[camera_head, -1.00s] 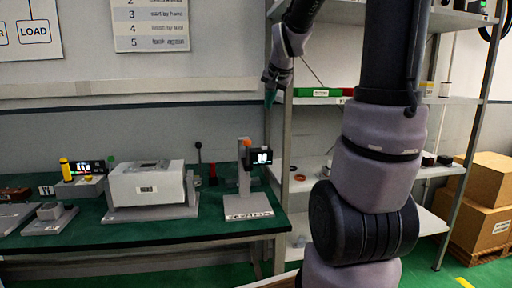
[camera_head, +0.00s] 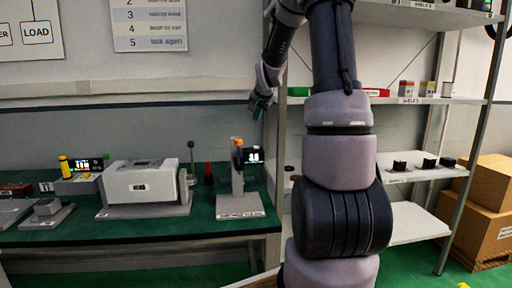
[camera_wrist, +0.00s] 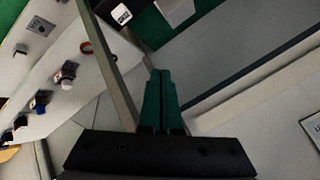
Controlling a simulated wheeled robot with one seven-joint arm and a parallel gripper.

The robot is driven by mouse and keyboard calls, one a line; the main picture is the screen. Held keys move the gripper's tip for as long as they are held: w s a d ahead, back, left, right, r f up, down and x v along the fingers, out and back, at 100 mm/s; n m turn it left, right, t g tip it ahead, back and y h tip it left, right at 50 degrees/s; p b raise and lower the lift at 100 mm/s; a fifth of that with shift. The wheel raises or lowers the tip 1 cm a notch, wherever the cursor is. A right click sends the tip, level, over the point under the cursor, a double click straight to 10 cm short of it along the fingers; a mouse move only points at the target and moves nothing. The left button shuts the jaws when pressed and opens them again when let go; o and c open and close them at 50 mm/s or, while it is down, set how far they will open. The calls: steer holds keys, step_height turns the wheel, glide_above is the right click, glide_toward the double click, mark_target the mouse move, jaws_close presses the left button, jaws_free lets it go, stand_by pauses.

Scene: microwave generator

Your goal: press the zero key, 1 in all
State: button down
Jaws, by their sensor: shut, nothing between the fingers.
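The zero key cannot be made out in either view. On the right end of the green bench (camera_head: 110,228), a grey gauge stand (camera_head: 238,185) with an orange top carries a small black display (camera_head: 253,156) with white digits. A black box with a white display (camera_wrist: 122,14) shows at the top of the wrist view. My gripper (camera_head: 257,113) is shut and empty, with green fingertips. It hangs in the air above the stand, touching nothing. The fingers lie side by side in the wrist view (camera_wrist: 161,73).
A grey boxy device (camera_head: 142,183) stands mid-bench, with a black-knobbed lever (camera_head: 191,148) and a red cone (camera_head: 208,170) to its right. Another display unit (camera_head: 86,166) is at left. A shelf rack (camera_head: 435,110) stands to the right, its near post close to my gripper.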

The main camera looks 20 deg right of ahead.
glide_above(257, 150)
steer(key=shift+w+a+f, duration=0.1)
steer(key=shift+f, duration=4.3)
steer(key=shift+f, duration=0.4)
steer(key=shift+f, duration=0.55)
steer(key=shift+r, duration=1)
steer(key=shift+r, duration=2.5)
